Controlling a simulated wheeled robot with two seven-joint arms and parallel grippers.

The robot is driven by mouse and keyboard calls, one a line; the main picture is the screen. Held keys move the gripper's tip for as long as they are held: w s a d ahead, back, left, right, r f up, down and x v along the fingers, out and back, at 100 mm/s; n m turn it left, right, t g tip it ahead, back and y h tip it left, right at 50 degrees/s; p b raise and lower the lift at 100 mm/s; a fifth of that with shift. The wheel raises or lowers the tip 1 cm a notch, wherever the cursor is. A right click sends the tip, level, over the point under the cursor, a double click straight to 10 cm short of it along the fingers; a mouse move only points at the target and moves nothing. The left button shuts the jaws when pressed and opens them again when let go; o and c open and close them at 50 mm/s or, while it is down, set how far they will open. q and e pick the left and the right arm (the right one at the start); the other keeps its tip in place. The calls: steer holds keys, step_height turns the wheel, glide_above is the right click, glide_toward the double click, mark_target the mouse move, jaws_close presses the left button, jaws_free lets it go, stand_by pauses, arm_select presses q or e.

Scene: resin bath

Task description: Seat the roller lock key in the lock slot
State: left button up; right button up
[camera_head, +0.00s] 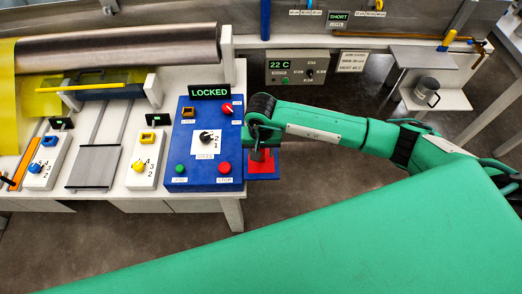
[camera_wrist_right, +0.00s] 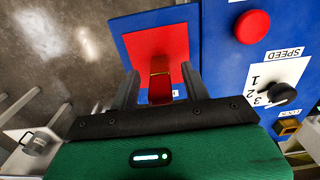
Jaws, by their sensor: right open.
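The roller lock key (camera_wrist_right: 160,88), a small upright piece with red and brass-coloured parts, stands on a red pad (camera_wrist_right: 125,42) on a blue shelf. My right gripper (camera_wrist_right: 160,68) is open, with one finger on each side of the key and a gap to each. In the head view my right gripper (camera_head: 261,146) is over the same red pad (camera_head: 266,171) and mostly hides the key. The lock slot (camera_head: 188,112) is a brass-coloured square at the upper left of the blue control panel; it also shows in the right wrist view (camera_wrist_right: 288,127). My left gripper is not in view.
The blue panel (camera_head: 204,170) has a black dial, a green button, red knobs and a display (camera_head: 209,91) reading LOCKED. A large metal roller (camera_head: 120,50) lies behind at left. A grey mug (camera_head: 427,91) stands on a shelf at right.

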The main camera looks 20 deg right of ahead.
steer(key=shift+f, duration=0.1)
jaws_close()
